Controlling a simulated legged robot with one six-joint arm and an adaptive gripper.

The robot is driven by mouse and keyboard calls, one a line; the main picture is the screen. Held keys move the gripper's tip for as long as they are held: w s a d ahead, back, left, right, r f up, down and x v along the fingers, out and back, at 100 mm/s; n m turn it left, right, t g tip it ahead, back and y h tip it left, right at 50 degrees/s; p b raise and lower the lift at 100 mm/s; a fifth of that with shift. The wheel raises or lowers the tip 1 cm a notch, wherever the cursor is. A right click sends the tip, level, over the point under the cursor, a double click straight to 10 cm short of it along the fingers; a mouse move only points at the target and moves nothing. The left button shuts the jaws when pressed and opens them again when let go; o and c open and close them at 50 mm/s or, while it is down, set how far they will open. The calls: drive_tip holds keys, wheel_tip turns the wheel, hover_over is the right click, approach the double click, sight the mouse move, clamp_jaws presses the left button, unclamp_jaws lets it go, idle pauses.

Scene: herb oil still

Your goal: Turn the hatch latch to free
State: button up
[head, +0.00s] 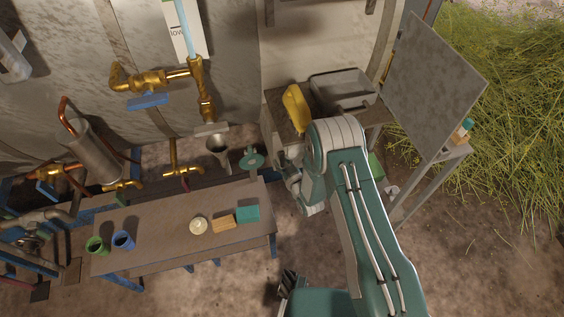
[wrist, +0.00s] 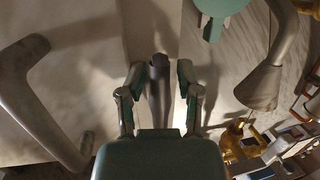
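In the wrist view a grey rod-like lever (wrist: 159,80), which looks like the hatch latch, stands out from the pale panel in front of me. My gripper (wrist: 160,92) is open, with one finger on each side of the lever and a gap to each. I cannot tell how deep the lever sits between them. A thick grey bent handle (wrist: 32,95) is on the left of the same panel. In the head view my gripper is mostly hidden by my arm, near the wall right of the bench, and the latch cannot be made out.
A grey funnel (head: 218,147) hangs under brass pipework (head: 203,85); it also shows in the wrist view (wrist: 262,86). A teal round part (head: 252,160) is close left of my wrist. A low bench (head: 160,250) holds cups and blocks. A yellow container (head: 296,107) stands behind my arm.

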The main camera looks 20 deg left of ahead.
drive_tip(key=shift+d, duration=0.25)
idle(0.4)
drive_tip(key=v, duration=0.7)
drive_tip(key=shift+s+d, duration=0.25)
drive_tip(key=shift+s, duration=0.1)
